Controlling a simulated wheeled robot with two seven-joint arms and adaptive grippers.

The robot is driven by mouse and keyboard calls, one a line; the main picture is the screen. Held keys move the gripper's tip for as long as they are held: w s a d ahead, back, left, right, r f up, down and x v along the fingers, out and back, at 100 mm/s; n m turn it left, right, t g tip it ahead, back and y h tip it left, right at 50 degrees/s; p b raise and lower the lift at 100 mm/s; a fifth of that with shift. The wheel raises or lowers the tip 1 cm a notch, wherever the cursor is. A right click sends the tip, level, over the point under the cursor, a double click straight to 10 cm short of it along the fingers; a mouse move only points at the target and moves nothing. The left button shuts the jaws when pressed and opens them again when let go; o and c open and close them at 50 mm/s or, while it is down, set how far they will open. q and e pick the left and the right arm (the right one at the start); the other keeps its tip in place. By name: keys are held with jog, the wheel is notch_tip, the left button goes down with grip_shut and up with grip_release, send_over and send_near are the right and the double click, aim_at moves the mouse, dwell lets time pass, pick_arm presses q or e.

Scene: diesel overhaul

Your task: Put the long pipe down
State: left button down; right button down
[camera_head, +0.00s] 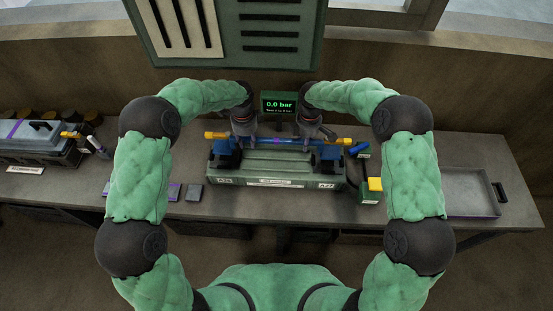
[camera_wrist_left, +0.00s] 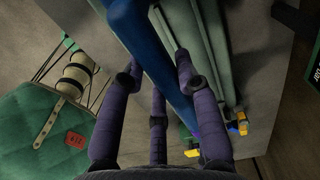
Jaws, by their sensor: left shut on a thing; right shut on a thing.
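The long pipe (camera_head: 277,141) is blue with yellow ends and lies level across the test bench in the head view. Its blue length also crosses the left wrist view (camera_wrist_left: 160,62), running between my fingers. My left gripper (camera_head: 243,132) is shut on the pipe near its left end. My right gripper (camera_head: 310,136) is shut on it near its right end. The pipe is at the blue supports (camera_head: 326,157) of the green test stand (camera_head: 277,170). I cannot tell whether it rests in them or hovers just above. The grippers hide parts of the pipe.
A display (camera_head: 279,103) reading 0.0 bar stands behind the pipe. A grey tray (camera_head: 469,190) is on the right of the bench, and a yellow-topped item (camera_head: 375,184) is beside the stand. A grey case (camera_head: 22,135) stands far left.

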pick_arm(q)
jog(key=shift+f, duration=0.15)
pick_arm(e)
jog(key=shift+f, duration=0.15)
